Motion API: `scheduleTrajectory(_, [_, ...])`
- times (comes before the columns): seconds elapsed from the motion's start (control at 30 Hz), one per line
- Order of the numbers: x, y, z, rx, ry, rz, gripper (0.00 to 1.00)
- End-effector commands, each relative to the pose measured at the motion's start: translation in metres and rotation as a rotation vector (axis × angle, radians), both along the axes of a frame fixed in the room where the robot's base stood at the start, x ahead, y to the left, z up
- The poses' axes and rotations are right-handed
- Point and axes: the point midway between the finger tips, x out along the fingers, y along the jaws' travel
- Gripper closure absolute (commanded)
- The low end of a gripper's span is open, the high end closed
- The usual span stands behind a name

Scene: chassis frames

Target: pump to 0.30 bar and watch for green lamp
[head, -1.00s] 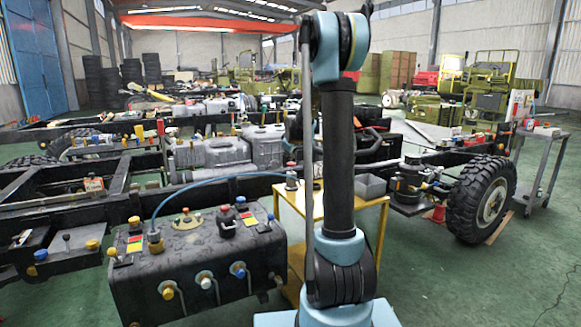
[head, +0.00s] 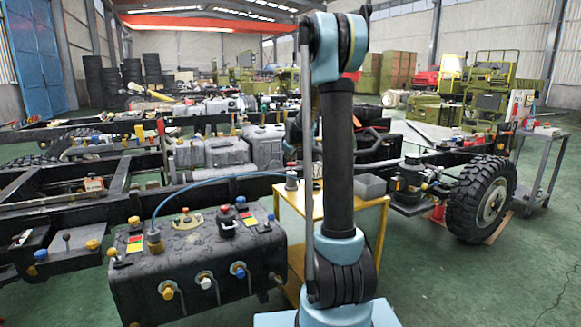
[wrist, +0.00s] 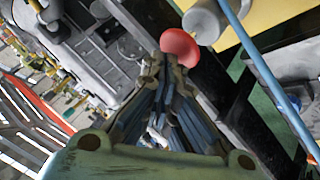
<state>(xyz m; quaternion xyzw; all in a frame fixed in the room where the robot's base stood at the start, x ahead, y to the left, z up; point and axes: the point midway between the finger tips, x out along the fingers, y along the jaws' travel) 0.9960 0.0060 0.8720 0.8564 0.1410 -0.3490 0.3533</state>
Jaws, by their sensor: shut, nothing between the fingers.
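A small pump with a grey cylinder body (head: 291,181) stands on the yellow cart, just left of my arm in the head view. In the wrist view its round red knob (wrist: 179,48) is beside the grey cylinder (wrist: 204,22). My gripper (wrist: 165,66) is shut and empty, its fingertips right at the knob; I cannot tell whether they touch it. A blue hose (head: 215,178) runs from the pump to a fitting on the dark tank (head: 190,270); a blue line also crosses the wrist view (wrist: 262,70). I cannot make out a pressure reading or a lit green lamp.
The tank has coloured caps and red-yellow-green labels. Black chassis rails (head: 60,200) and a large wheel (head: 482,200) stand around the cart. Green floor is free at the right front.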

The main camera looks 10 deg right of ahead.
Motion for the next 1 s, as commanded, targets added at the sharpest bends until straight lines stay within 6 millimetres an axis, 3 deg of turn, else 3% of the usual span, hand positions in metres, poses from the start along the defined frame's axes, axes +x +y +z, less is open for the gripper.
scheduleTrajectory(1.0, [0.0002, -0.0003, -0.0101, 0.0, 0.0, 0.0, 1.0])
